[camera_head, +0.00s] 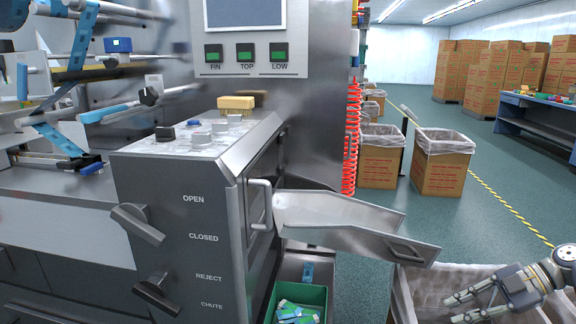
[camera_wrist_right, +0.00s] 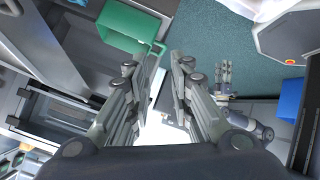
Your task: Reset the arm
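My right gripper (camera_head: 452,308) is at the lower right of the head view, over a lined carton. Its two fingers are apart with nothing between them. The right wrist view shows the same gripper (camera_wrist_right: 167,68) from behind, its fingers on both sides of an empty gap. A second gripper, which looks to be my left gripper (camera_wrist_right: 226,72), shows small at the right of the right wrist view. Its fingers look apart and empty. The left arm is not seen in the head view.
The wrapping machine's control box (camera_head: 200,225) stands at the left, with a metal chute (camera_head: 350,222) jutting right. A green bin (camera_head: 322,302) holding wrapped packs is below. The lined carton (camera_head: 405,300) stands under the right gripper. Open floor (camera_head: 480,225) lies beyond it.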

